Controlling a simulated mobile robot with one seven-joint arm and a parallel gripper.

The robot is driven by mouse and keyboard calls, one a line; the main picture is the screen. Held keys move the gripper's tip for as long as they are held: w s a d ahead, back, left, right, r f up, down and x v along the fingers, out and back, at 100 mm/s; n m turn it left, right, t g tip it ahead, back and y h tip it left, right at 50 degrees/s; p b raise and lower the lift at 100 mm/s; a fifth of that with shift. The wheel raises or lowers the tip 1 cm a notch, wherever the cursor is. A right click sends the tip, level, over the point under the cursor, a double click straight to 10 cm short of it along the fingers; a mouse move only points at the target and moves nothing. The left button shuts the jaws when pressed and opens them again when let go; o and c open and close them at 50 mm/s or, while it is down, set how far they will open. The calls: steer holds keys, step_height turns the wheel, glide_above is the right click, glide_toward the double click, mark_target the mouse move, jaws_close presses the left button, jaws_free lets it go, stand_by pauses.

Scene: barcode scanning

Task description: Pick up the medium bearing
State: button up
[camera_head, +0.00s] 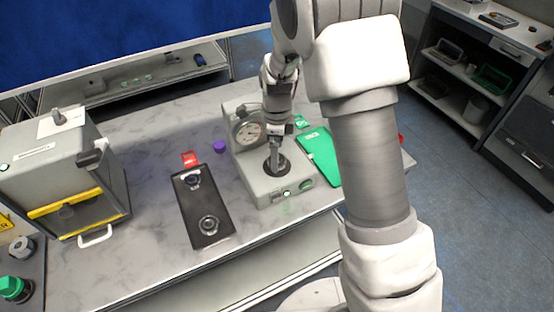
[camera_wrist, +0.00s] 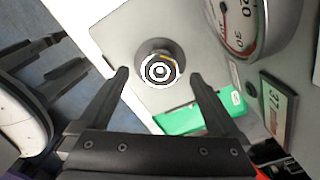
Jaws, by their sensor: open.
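A bearing (camera_wrist: 160,71) with a bright ring rests on the dark round pad of the gauge stand (camera_head: 262,187). In the wrist view it appears between the two fingertips of my gripper (camera_wrist: 160,75), with a gap on each side. My gripper (camera_head: 275,158) is open and points down over the pad, and it hides the bearing there in the head view. A black tray (camera_head: 197,205) to the left holds one bearing at its back (camera_head: 192,181) and another at its front (camera_head: 209,225). I cannot tell by size which one is the medium bearing.
The dial gauge (camera_head: 250,131) rises close behind my gripper. A green panel (camera_head: 320,154) lies to the right of the stand. A red tag (camera_head: 189,158) and purple piece (camera_head: 219,146) lie behind the tray. A boxy machine (camera_head: 62,175) stands at left.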

step_height(320, 180, down, 2)
steer(key=shift+f, duration=0.1)
jaws_close()
stand_by(0.5)
